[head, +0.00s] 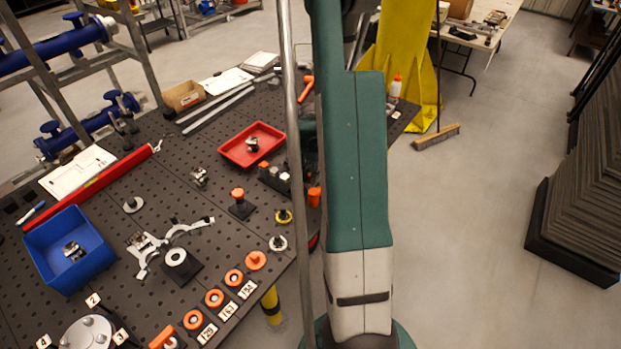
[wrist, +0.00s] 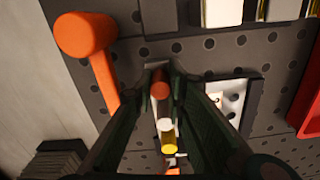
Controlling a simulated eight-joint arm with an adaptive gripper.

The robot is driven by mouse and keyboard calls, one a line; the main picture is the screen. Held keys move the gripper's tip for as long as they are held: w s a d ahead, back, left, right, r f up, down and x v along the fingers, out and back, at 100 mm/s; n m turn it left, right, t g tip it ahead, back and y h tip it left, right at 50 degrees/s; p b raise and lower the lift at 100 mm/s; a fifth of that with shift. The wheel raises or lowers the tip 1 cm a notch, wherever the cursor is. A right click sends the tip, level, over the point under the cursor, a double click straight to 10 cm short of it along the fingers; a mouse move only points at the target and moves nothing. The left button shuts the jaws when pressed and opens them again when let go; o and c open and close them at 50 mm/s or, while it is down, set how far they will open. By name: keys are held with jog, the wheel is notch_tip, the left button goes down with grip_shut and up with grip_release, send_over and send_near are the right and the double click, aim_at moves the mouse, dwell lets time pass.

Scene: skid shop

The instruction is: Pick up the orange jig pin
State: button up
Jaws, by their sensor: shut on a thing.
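In the wrist view, the two dark green fingers of my gripper (wrist: 161,78) come together around an orange, round-ended pin (wrist: 160,90), which I take to be the jig pin. The gripper is shut on it. A white round top (wrist: 166,125) and a yellow one (wrist: 168,143) line up below it in the picture, between the fingers. I cannot tell whether the pin is clear of what stands under it. In the head view my arm hides most of the gripper and the pin.
An orange mallet (wrist: 85,38) lies left of the fingers in the wrist view. A red tray (head: 231,155) stands on the perforated table (head: 225,225), and a blue bin (head: 95,270) at its left. Several orange-topped parts (head: 214,298) line the near edge. A grey upright pole (head: 288,100) stands beside my arm.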

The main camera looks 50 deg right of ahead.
jog(key=shift+r, duration=0.25)
jog(key=shift+r+b, duration=0.5)
jog(key=shift+r, duration=4.25)
